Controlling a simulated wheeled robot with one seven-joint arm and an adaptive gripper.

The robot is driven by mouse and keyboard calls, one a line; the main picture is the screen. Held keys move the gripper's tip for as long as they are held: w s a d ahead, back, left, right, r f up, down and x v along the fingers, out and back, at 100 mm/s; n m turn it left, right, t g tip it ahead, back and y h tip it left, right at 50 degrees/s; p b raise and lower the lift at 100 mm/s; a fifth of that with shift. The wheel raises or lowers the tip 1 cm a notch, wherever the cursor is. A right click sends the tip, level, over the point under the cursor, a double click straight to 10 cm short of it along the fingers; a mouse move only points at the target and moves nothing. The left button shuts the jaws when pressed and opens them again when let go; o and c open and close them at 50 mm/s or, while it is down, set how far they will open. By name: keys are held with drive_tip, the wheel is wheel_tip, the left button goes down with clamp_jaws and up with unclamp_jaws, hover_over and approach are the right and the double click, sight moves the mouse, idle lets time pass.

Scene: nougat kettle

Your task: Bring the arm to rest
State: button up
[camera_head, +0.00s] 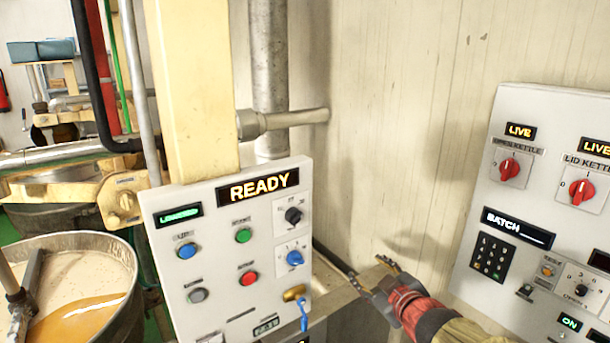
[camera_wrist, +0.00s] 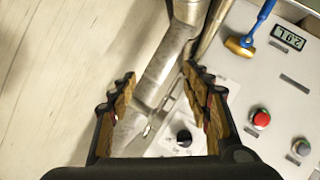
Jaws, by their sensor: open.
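My gripper (camera_head: 372,277) is open and empty in the head view, with my arm reaching in from the lower right. It is to the right of the white control panel (camera_head: 163,230) with the lit READY sign, in front of the pale wall. In the wrist view my gripper (camera_wrist: 160,92) shows its two dark, ridged fingers spread wide. Between and beyond them are a grey metal pipe (camera_wrist: 152,85) and a black knob (camera_wrist: 184,137) on a pale plate. Nothing is held between the fingers.
A second panel (camera_head: 480,262) with red switches (camera_head: 509,169) and a keypad (camera_head: 492,256) stands at the right. A kettle of pale and amber mix (camera_head: 85,285) is at the lower left. A thick pipe (camera_head: 270,75) runs down the wall (camera_head: 400,110), which is bare between the panels.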

drive_tip(key=s+d+f+m+g+h, duration=0.55)
drive_tip(key=s+d, duration=0.25)
drive_tip(key=s, duration=0.4)
drive_tip(key=s+a+r+m+g+y, duration=0.1)
drive_tip(key=s+a+m, duration=0.1)
drive_tip(key=s, duration=0.7)
drive_tip(key=s+a+m+g+y, duration=0.1)
drive_tip(key=s+a+y, duration=0.1)
drive_tip(key=s, duration=0.7)
drive_tip(key=shift+a+r+m+g, duration=0.35)
drive_tip(key=shift+a, duration=0.45)
